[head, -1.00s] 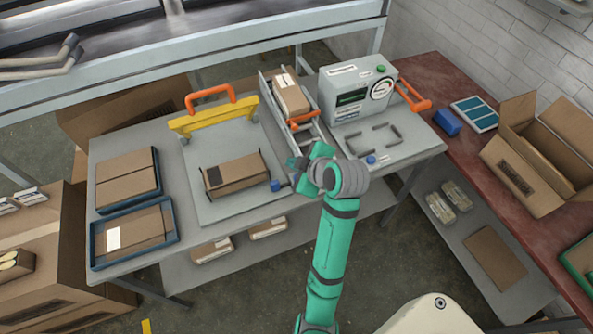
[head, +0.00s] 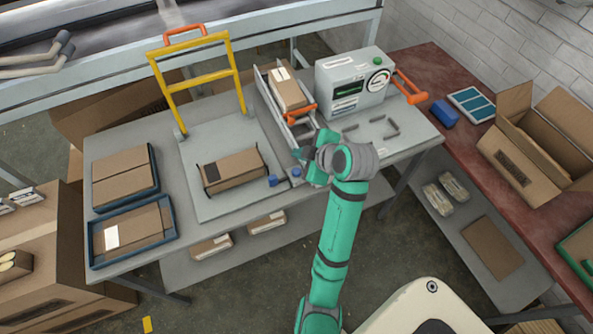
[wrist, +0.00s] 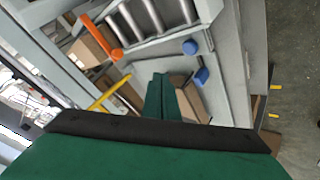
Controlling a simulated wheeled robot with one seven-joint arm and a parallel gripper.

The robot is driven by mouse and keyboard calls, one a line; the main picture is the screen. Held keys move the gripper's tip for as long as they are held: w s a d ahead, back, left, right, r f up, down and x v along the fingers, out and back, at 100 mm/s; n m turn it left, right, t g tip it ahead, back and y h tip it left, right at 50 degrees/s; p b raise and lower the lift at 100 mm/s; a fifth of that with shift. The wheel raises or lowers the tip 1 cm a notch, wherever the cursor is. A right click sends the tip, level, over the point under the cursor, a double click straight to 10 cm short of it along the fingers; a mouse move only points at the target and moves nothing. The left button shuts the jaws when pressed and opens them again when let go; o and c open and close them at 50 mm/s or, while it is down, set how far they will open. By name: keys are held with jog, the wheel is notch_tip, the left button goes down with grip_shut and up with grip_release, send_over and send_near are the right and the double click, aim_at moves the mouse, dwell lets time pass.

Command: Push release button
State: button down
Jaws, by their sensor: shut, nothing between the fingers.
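A blue button (head: 272,181) stands at the front right corner of the grey press plate (head: 212,207), beside a taped brown box (head: 232,169). A second blue button (head: 296,172) is at the front end of the roller lane. Both show in the wrist view, the press button (wrist: 201,76) lower and the lane button (wrist: 190,47) above it. The press's yellow frame (head: 161,83) with its orange handle (head: 185,34) stands raised. My gripper (head: 298,154) is shut and empty, close behind the lane button in the head view; its fingers (wrist: 161,78) appear clear of both buttons.
The roller lane holds a brown box (head: 287,90) behind an orange handle (head: 300,113). A grey-green machine (head: 352,85) stands to its right. Blue trays (head: 133,245) with boxes lie on the left. An open carton (head: 545,150) sits on the red table.

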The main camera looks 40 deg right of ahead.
send_over(300, 174)
jog(key=f, duration=0.4)
jog(key=shift+a+f, duration=0.15)
jog(key=shift+a, duration=0.05)
jog(key=shift+w+f, duration=0.3)
jog(key=shift+f, duration=0.5)
jog(key=shift+a, duration=0.15)
jog(key=shift+s+d, duration=0.35)
jog(key=shift+d, duration=0.05)
jog(key=shift+a, duration=0.1)
jog(key=shift+w+a, duration=0.2)
jog(key=shift+w, duration=0.1)
jog(key=shift+s+d, duration=0.25)
